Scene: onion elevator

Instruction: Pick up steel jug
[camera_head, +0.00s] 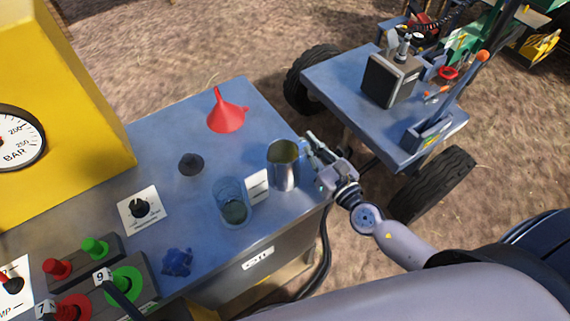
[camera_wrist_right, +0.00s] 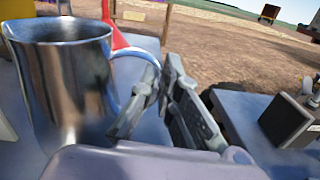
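The steel jug (camera_head: 284,168) stands upright near the right edge of the blue worktop, its handle on the right side. It fills the left of the right wrist view (camera_wrist_right: 70,90), where its curved handle (camera_wrist_right: 149,58) reaches toward the fingers. My right gripper (camera_head: 312,160) is at the handle side of the jug. In the wrist view its two fingers (camera_wrist_right: 162,90) stand apart with a narrow gap. The left finger hides the lower part of the handle, so contact is unclear. My left gripper is not in view.
On the worktop (camera_head: 165,160) are a red funnel (camera_head: 227,112), a glass beaker (camera_head: 233,205) beside the jug, a blue knob (camera_head: 177,262) and control buttons. A blue wheeled cart (camera_head: 335,78) carrying a grey box (camera_head: 390,80) stands to the right, past a gap.

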